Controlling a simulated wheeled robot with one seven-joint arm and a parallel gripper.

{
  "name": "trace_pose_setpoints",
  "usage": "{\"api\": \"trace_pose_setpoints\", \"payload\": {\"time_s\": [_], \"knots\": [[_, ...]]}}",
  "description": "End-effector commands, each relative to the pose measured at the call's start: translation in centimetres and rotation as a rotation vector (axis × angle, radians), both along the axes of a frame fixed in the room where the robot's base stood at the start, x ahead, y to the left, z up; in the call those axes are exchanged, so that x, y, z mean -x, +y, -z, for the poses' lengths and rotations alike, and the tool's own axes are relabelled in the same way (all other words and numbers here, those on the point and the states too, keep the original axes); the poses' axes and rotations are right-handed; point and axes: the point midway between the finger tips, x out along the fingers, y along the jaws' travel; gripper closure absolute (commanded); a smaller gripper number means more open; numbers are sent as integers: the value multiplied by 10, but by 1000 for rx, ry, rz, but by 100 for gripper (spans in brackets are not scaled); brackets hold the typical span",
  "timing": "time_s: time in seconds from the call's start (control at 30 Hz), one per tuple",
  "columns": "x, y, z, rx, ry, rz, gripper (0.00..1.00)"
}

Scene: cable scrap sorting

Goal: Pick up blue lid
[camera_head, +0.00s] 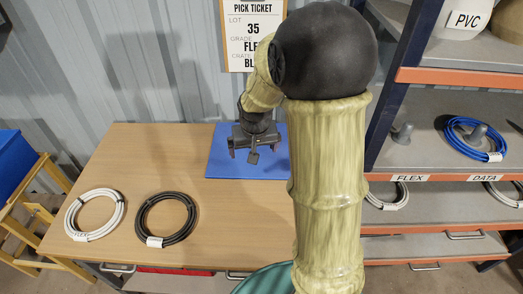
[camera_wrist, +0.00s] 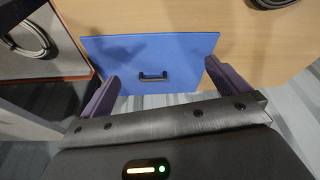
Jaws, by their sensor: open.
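The blue lid (camera_head: 219,163) is a flat blue panel lying at the back right of the wooden table, partly hidden by my arm in the head view. In the wrist view the lid (camera_wrist: 117,55) shows a small dark bar handle (camera_wrist: 154,76) near its middle. My gripper (camera_head: 250,153) is above the lid, pointing down, with its fingers apart. In the wrist view my gripper (camera_wrist: 165,72) has one finger on each side of the handle in the picture, with nothing between them. The exact height above the handle is hard to tell.
A white cable coil (camera_head: 70,222) and a black cable coil (camera_head: 191,228) lie on the table's left part (camera_head: 135,160). A pick ticket (camera_head: 240,35) hangs on the wall behind. A shelf rack (camera_head: 430,145) with a blue coil (camera_head: 459,143) stands at right.

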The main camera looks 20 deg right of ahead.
Motion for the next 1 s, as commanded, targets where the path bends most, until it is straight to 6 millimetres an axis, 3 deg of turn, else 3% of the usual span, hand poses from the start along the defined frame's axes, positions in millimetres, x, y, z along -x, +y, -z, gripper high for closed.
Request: {"api": "trace_pose_setpoints", "payload": {"time_s": [0.03, 0.2, 0.33, 0.5, 0.8, 1.0], "knots": [[-27, -10, 7, 2, -10, 32, 0], [-100, -44, 24, 11, -53, 137, 0], [-134, -66, 34, 15, -79, 198, 0], [-148, -76, 37, 17, -92, 226, 0], [-148, -76, 38, 17, -91, 225, 0], [-155, -79, 59, 16, -88, 226, 0]]}}
